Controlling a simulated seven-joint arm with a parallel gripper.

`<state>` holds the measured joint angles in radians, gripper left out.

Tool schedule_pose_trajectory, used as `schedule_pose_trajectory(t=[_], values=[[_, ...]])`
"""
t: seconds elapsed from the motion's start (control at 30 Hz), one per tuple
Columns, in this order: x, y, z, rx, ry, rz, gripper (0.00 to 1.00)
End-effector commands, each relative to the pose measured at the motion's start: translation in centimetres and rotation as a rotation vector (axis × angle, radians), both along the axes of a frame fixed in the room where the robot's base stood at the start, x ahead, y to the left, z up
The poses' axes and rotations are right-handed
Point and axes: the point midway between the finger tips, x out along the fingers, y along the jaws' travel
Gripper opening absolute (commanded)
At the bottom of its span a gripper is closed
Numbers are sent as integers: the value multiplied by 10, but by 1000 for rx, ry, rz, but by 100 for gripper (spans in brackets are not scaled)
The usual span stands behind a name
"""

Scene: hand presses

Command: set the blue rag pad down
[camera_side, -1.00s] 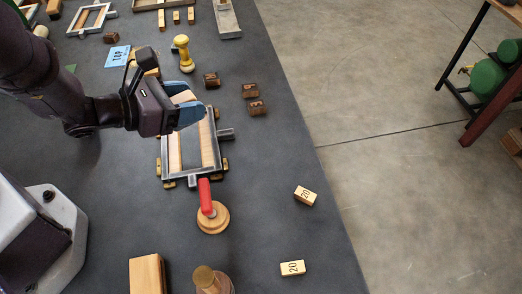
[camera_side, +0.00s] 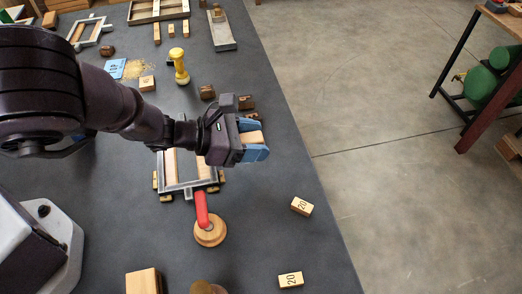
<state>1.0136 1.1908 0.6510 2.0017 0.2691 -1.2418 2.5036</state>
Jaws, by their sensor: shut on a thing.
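My gripper (camera_side: 253,140) is at the right of the table, above and right of the metal press frame (camera_side: 187,187). Its blue fingertips are shut on a tan wooden block (camera_side: 251,138), whose visible face shows between them. I see no separate blue rag pad; I cannot tell whether some of the blue at the fingertips is cloth. The block's underside is hidden, and I cannot tell how high it is held. The gripper and arm cover part of the press frame.
Dark blocks (camera_side: 207,92) sit behind the gripper, with a yellow-handled stamp (camera_side: 179,67) further back. The right table strip is mostly clear.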

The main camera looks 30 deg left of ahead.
Motion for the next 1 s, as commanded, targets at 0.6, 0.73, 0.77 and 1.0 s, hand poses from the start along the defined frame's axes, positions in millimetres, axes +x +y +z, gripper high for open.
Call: schedule_pose_trajectory(t=[0.6,0.73,0.77,1.0], values=[[15,-9,-51,-1,-1,0,29],[15,-9,-51,-1,-1,0,29],[15,-9,-51,-1,-1,0,29],[15,-9,-53,-1,-1,0,78]])
